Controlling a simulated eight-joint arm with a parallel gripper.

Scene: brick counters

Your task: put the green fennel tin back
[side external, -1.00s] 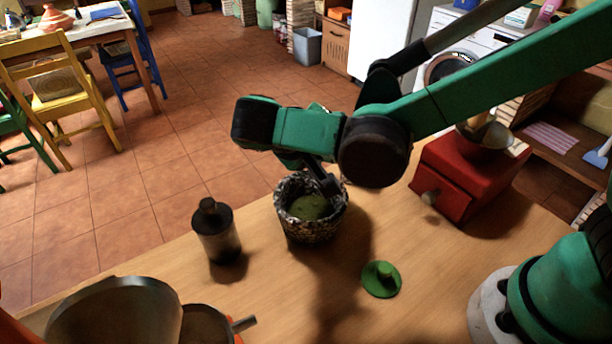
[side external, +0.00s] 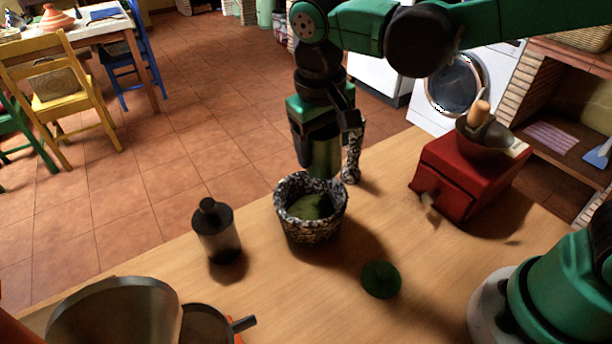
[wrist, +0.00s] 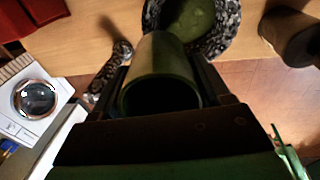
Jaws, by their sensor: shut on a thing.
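The green fennel tin (side external: 325,158) is held upright in my gripper (side external: 322,138), which is shut on it. In the wrist view the tin (wrist: 165,60) sits between the fingers with its open dark mouth toward the camera. In the side view the tin's lower end is just behind and above the rim of a black-and-white speckled mortar (side external: 311,228); I cannot tell if they touch. Green matter (side external: 310,206) lies in the mortar. A round green lid with a knob (side external: 381,280) lies on the counter in front, apart from the tin.
A speckled pestle (side external: 351,165) stands beside the tin at the counter's far edge. A dark-capped bottle (side external: 216,235) stands left of the mortar. A red grinder (side external: 470,178) is at right, metal pans (side external: 115,315) at front left. The counter between lid and grinder is clear.

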